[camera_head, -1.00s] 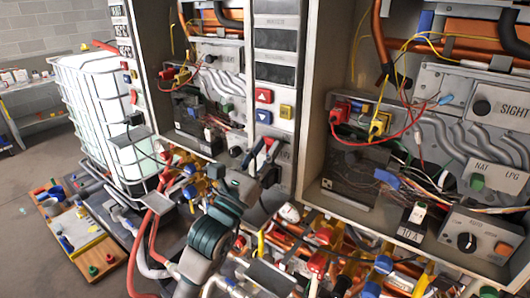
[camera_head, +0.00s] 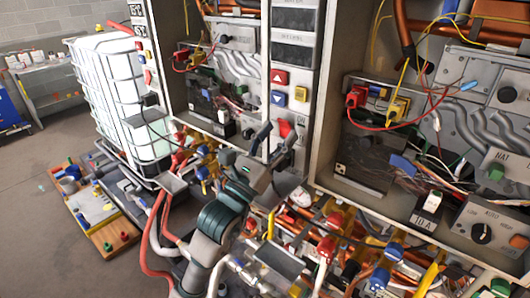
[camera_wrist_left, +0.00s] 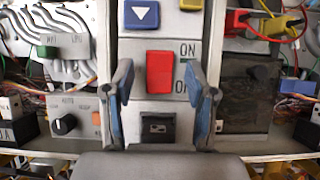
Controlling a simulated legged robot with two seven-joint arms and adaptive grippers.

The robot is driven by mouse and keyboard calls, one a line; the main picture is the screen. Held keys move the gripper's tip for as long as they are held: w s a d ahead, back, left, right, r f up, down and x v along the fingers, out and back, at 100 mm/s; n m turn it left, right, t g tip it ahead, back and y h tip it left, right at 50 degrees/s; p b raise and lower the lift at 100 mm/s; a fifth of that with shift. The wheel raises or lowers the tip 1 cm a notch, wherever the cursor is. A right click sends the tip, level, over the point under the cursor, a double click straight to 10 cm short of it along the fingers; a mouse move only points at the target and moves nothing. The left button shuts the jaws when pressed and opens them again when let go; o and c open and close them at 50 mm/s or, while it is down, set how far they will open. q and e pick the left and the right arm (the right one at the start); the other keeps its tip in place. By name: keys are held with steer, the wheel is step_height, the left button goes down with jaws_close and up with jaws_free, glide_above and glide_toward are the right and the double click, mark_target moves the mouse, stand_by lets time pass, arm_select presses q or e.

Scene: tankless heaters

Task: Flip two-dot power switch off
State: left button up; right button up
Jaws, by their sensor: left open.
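A red rocker switch (camera_wrist_left: 160,72) with ON and OFF printed beside it is on a grey panel, centred between my fingers in the left wrist view. It also shows in the head view (camera_head: 286,128) just beyond my fingertips. Below it is a small black fitting (camera_wrist_left: 157,128) with a pale marking. I cannot make out a two-dot mark. My left gripper (camera_head: 275,143) is open and empty in front of the panel. Its two blue-padded fingers (camera_wrist_left: 160,88) stand either side of the switch, with no clear contact. My right gripper is not in view.
Above the switch are a blue down button (camera_head: 278,98), a red up button (camera_head: 279,77) and a yellow button (camera_head: 300,94). Open heater cabinets with wires flank the panel. Pipes and valves (camera_head: 325,235) crowd below. A white caged tank (camera_head: 115,95) stands left.

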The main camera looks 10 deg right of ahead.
arm_select(q)
steer(key=v, duration=1.1)
steer(key=shift+w+d+f, duration=0.1)
